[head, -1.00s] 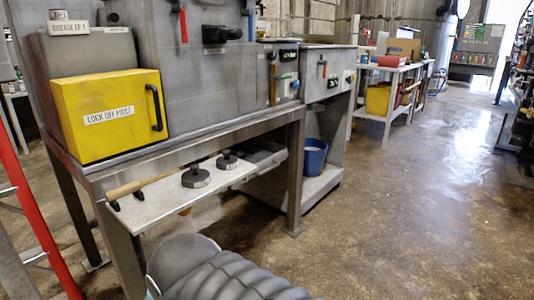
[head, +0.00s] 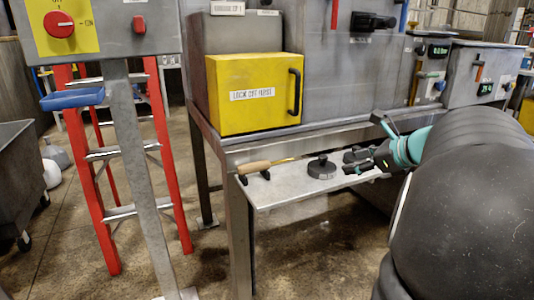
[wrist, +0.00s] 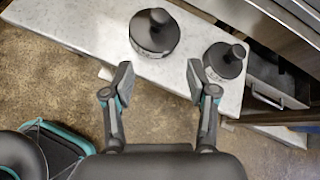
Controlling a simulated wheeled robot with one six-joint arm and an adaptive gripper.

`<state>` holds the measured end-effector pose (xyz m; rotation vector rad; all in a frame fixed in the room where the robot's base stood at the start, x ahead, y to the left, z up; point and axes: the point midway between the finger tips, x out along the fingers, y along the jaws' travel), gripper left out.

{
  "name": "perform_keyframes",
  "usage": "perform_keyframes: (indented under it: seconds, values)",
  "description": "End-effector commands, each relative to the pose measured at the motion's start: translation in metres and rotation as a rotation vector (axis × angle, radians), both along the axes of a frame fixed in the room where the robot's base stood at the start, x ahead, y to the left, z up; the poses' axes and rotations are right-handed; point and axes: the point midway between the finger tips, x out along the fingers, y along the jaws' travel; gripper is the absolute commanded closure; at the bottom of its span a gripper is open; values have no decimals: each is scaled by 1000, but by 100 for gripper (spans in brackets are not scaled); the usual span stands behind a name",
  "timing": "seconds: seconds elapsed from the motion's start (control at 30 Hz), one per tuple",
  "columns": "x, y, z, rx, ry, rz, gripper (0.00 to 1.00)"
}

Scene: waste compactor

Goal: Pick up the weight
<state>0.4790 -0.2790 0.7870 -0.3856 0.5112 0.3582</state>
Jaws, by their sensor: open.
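Two dark round weights with knobs on top and pale labels on their sides sit upright on a pale shelf (head: 290,190). In the wrist view the larger weight (wrist: 155,38) lies just beyond the gap between my fingertips. The smaller weight (wrist: 226,62) is to the right, beside my right finger. In the head view one weight (head: 321,170) shows clearly; the other is mostly hidden by my gripper or hard to tell from it. My gripper (wrist: 158,82) is open and empty, its fingers spread. In the head view my gripper (head: 352,162) reaches over the shelf from the right.
A wooden-handled tool (head: 265,167) rests on the shelf's left end. A yellow box (head: 255,95) stands above it. A red-sided ladder (head: 172,150) and a control post (head: 128,150) stand left. A metal drawer (wrist: 275,88) is right of the weights.

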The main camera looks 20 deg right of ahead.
Motion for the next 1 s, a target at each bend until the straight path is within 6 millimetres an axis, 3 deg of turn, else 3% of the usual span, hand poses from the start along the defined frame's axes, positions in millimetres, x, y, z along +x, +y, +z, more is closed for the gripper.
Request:
perform_keyframes:
  seconds: [0.03,0.1,0.2,0.3,0.43,0.8,1.0]
  values:
    - [-2,-28,3,73,-20,-77,42]
    - [-4,-57,8,164,-51,-160,42]
    - [-8,-85,14,253,-84,-238,42]
    - [-9,-99,16,300,-102,-275,42]
    - [3,-100,11,315,-106,-283,42]
    - [59,-92,-12,312,-106,-281,42]
    - [69,-91,-16,309,-107,-284,42]
